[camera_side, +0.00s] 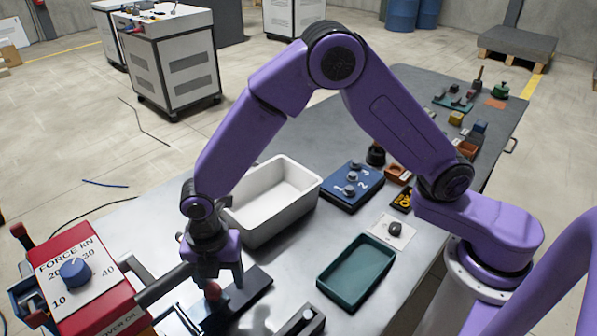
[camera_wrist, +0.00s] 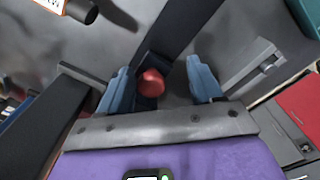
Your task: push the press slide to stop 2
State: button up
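A red ball knob (camera_side: 213,292) stands on a dark bar (camera_side: 247,292) on the metal table, beside the red press; the bar looks like the press slide. My gripper (camera_side: 214,284) is low over the knob, pointing down. In the wrist view the red knob (camera_wrist: 151,83) lies between the two blue-grey fingers of my gripper (camera_wrist: 158,72). The fingers are spread, with a wide gap on the knob's right and the left finger close beside it. I cannot tell whether that finger touches it. The dark bar (camera_wrist: 182,28) runs up and right from the knob. No stop number is readable on it.
The red press box (camera_side: 90,270) with a blue force dial is at left, a dark arm (camera_side: 165,286) reaching toward my gripper. A white bin (camera_side: 285,205) stands behind.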

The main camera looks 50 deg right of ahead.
jog(key=d, duration=0.5)
jog(key=shift+s, duration=0.15)
notch_tip(320, 180, up, 18)
jog(key=f, duration=0.1)
jog(key=s+d+m, duration=0.4)
jog(key=d+m, duration=0.8)
jog(key=m, duration=0.5)
jog(key=shift+d, duration=0.25)
jog(key=shift+s, duration=0.1)
